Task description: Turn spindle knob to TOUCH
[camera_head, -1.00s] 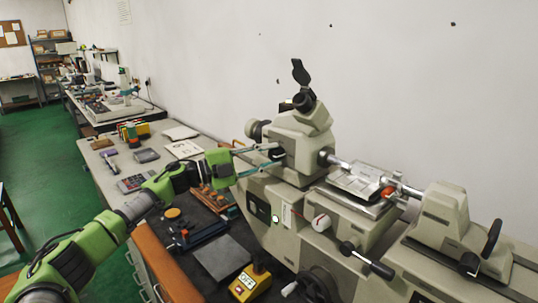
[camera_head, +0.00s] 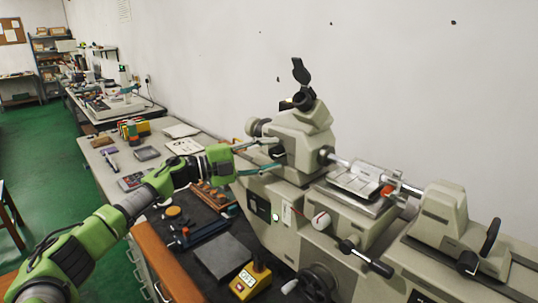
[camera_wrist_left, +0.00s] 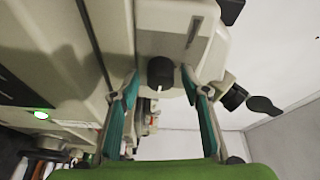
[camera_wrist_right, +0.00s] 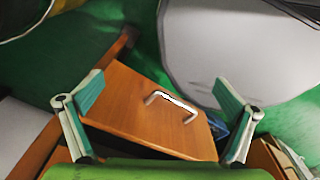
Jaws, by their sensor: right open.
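The spindle knob (camera_wrist_left: 160,72) is black with a white pointer mark, on the pale headstock of the machine (camera_head: 300,140). In the left wrist view the mark points down the picture; no lettering is readable. My left gripper (camera_wrist_left: 160,88) is open, one teal finger on each side of the knob's line. The knob appears centred near the fingertips, with no clear contact. In the head view my left gripper (camera_head: 272,153) reaches the headstock from the left, and its fingers partly hide the knob area. My right gripper (camera_wrist_right: 160,95) is open and empty, seen only in its wrist view.
A yellow switch box (camera_head: 248,282) and a grey plate (camera_head: 222,257) lie on the dark mat before the machine. A lever with a black grip (camera_head: 366,258) sticks out at the front. A wooden drawer front (camera_wrist_right: 140,105) lies below my right gripper.

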